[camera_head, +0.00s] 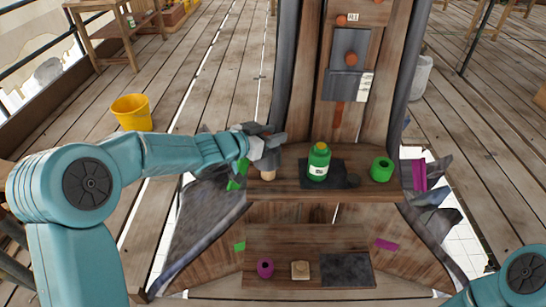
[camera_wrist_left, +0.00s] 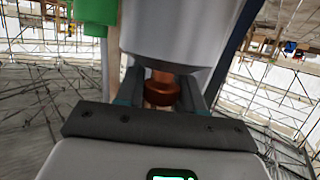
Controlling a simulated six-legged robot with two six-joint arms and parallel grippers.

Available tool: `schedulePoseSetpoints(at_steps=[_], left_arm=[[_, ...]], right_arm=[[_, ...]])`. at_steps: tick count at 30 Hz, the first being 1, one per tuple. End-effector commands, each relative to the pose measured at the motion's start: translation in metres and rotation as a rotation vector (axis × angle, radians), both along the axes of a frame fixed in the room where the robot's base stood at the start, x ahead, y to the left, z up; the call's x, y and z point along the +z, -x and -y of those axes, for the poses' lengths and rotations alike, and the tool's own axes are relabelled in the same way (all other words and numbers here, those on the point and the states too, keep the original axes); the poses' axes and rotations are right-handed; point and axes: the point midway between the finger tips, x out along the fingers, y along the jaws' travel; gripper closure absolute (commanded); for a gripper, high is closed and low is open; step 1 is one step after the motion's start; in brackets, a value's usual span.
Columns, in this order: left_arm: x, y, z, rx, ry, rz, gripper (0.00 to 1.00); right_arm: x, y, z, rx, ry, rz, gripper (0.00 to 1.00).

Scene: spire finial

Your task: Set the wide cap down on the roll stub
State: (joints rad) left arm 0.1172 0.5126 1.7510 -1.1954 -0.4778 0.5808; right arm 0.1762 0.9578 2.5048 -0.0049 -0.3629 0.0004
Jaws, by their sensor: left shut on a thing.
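My left gripper (camera_head: 264,138) is over the left end of the upper wooden shelf. In the left wrist view, its fingers (camera_wrist_left: 163,92) are shut on a copper-coloured knob (camera_wrist_left: 162,88). A wide pale grey cylinder, which looks like the wide cap (camera_wrist_left: 178,32), adjoins the knob. In the head view the grey cap (camera_head: 267,158) shows just below the fingers. A short tan stub (camera_head: 268,174), likely the roll stub, shows directly beneath it on the shelf. I cannot tell whether cap and stub touch. My right gripper is out of view.
A green bottle (camera_head: 318,164) stands on a dark mat mid-shelf, with a green ring (camera_head: 381,169) to its right. Green strips (camera_head: 237,176) hang beside my left gripper. The lower shelf holds a purple ring (camera_head: 265,267) and a tan block (camera_head: 300,270). A yellow bucket (camera_head: 132,113) stands on the floor.

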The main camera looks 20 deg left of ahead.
Motion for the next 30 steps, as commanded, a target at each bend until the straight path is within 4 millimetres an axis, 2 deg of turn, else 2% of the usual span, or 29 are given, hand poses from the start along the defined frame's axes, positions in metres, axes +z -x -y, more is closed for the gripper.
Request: schedulePoseSetpoints(at_steps=[9, 23, 24, 26, 30], left_arm=[[-0.051, -0.003, 0.001, 0.000, 0.001, 0.000, 1.00], [-0.059, -0.004, 0.002, 0.000, 0.001, 0.004, 1.00], [-0.060, -0.003, 0.002, 0.000, 0.000, 0.001, 0.56], [-0.060, -0.003, 0.002, 0.000, 0.000, 0.001, 0.37], [-0.060, -0.003, 0.002, 0.000, 0.000, 0.001, 0.37]], right_arm=[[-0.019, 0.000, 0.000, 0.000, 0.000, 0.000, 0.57], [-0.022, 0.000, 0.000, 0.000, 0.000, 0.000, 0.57], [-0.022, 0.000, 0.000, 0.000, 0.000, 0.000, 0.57], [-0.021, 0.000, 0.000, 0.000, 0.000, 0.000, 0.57], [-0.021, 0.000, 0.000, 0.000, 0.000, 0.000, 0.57]])
